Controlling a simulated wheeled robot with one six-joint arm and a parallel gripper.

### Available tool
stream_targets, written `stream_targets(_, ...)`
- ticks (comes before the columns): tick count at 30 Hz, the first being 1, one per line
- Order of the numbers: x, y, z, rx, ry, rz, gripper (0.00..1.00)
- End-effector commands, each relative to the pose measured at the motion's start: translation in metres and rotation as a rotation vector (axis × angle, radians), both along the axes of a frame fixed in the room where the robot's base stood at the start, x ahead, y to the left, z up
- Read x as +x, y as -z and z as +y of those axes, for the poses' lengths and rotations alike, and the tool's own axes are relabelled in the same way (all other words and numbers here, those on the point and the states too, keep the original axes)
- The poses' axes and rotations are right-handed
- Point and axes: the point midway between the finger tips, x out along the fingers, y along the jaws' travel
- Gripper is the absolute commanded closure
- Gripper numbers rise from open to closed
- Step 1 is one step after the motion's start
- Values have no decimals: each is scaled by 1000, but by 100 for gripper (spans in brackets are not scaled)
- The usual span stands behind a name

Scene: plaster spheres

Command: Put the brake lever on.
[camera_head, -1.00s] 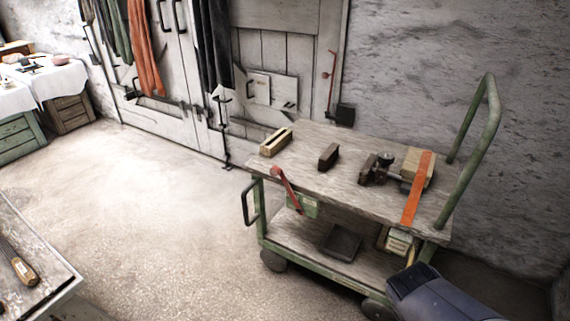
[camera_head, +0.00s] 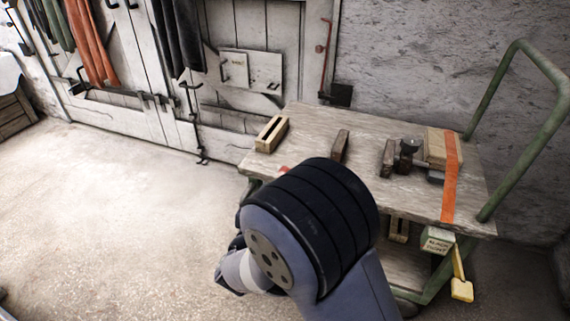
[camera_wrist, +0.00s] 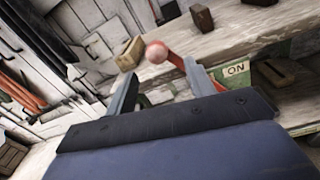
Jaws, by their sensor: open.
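The brake lever is red with a round, pale red knob. In the wrist view the brake lever (camera_wrist: 175,61) slants from its knob at upper left down to the right, partly behind the right finger. A green plate (camera_wrist: 237,70) marked "ON" is beside it, to its right. My gripper (camera_wrist: 160,69) is open; the knob shows between and beyond its fingertips, and I cannot tell whether a finger touches the lever. In the head view only a small red bit of the lever (camera_head: 284,169) shows past my arm, which hides the rest and the gripper.
The lever is on a cart with a worn wooden top (camera_head: 310,130) and a green handle rail (camera_head: 495,130). On top are a pale wooden block (camera_head: 271,134), dark blocks (camera_head: 340,146) and an orange strap (camera_head: 451,180). Open floor (camera_head: 110,210) lies left of the cart.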

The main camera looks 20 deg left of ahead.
Motion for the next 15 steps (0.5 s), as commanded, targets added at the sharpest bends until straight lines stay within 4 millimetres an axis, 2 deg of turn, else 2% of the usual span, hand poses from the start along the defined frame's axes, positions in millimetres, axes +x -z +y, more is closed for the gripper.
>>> stream_targets(5,14,1,4,-6,-12,-9,48)
stream_targets(15,78,2,1,-4,-8,-7,48)
